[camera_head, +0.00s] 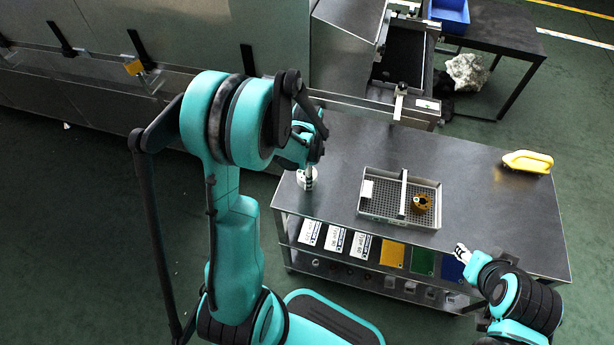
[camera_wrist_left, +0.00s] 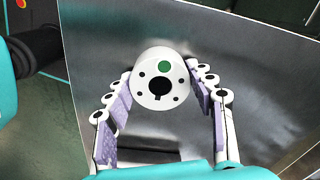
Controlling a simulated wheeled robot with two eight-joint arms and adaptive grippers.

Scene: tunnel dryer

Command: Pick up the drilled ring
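The drilled ring (camera_wrist_left: 160,82) is a pale, thick round part with a notched bore, several small holes and a green dot on its face. In the head view it is the pale piece (camera_head: 307,183) near the left end of the metal table (camera_head: 340,150). My left gripper (camera_wrist_left: 161,76) is right above it, with its fingers open on either side of the ring. The fingertips are close to its sides; contact is not clear. My right gripper (camera_head: 461,252) is by the table's front edge, apart from the ring, and too small to read.
A grey mesh tray (camera_head: 385,212) with a divider holds a brass-coloured round part (camera_head: 422,203). A yellow-handled object (camera_head: 527,161) lies at the table's right end. Labelled and coloured cards (camera_head: 392,253) show along the table's front. A dryer machine (camera_head: 275,40) stands behind. Bare tabletop surrounds the ring.

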